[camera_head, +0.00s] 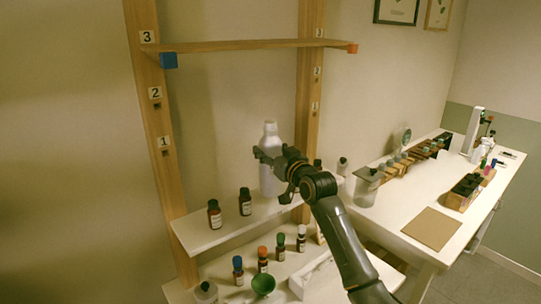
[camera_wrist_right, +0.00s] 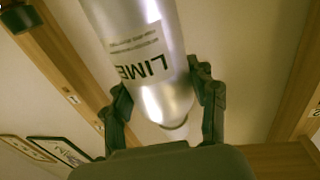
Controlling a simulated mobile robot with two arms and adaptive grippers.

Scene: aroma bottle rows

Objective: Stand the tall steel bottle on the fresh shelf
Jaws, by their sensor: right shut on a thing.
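The tall steel bottle (camera_head: 268,180), pale silver, is upright in the head view, over the back of the white shelf (camera_head: 203,241). I cannot tell whether its base touches the shelf. My right gripper (camera_head: 268,157) is shut around its upper part, below the neck. In the right wrist view the bottle (camera_wrist_right: 140,47) has a "LIME" label and sits between the two fingers of the gripper (camera_wrist_right: 162,98). No label naming the fresh shelf is readable. A wooden shelf (camera_head: 245,45) spans the posts above, at mark 3. My left gripper is not in view.
Two dark bottles (camera_head: 214,214) (camera_head: 245,202) stand left of the steel bottle. Below are several bottles with coloured caps and a green funnel (camera_head: 263,283). A white table (camera_head: 393,220) with bottles, racks and a brown mat (camera_head: 431,228) is right. The wooden shelf is empty.

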